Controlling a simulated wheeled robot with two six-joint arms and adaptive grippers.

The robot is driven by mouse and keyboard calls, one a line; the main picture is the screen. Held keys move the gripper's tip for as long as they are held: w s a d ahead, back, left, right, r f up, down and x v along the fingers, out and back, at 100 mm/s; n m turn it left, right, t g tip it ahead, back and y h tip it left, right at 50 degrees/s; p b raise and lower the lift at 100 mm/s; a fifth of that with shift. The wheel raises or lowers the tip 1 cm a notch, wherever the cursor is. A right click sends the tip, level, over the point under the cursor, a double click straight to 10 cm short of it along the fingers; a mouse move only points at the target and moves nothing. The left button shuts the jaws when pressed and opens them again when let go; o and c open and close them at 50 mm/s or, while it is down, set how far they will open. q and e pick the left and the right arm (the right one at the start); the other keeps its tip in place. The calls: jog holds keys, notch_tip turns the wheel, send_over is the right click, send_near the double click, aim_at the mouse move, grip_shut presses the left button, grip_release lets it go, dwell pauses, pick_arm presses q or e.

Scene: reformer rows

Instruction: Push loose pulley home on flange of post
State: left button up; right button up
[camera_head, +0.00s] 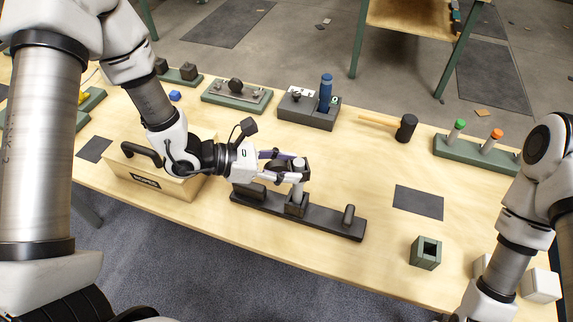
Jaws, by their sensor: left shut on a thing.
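A dark bar-shaped base (325,219) lies on the wooden table, with a pale post (297,193) standing in a dark block near its middle. My left gripper (287,167) reaches in from the left at the upper part of the post. Its fingers are shut on a dark round part, which looks like the loose pulley (277,169). The pulley is partly hidden by the fingers. I cannot tell whether it sits around the post or just beside it, or whether it touches a flange. My right arm enters at the lower right, and its gripper is out of the picture.
A short dark peg (348,215) rises from the base's right end. A wooden box (150,182) stands left, under my left arm. Behind are a block with a blue cylinder (325,93) and a mallet (406,128). A green hollow block (426,253) stands right; table between is mostly clear.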

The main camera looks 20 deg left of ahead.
aim_at(268, 165)
pick_arm(q)
jog(key=o, duration=1.3)
jog(key=v, duration=0.7)
jog(key=shift+s+a+r, duration=0.1)
jog(key=shift+a+r, duration=0.05)
jog(key=shift+a, duration=0.1)
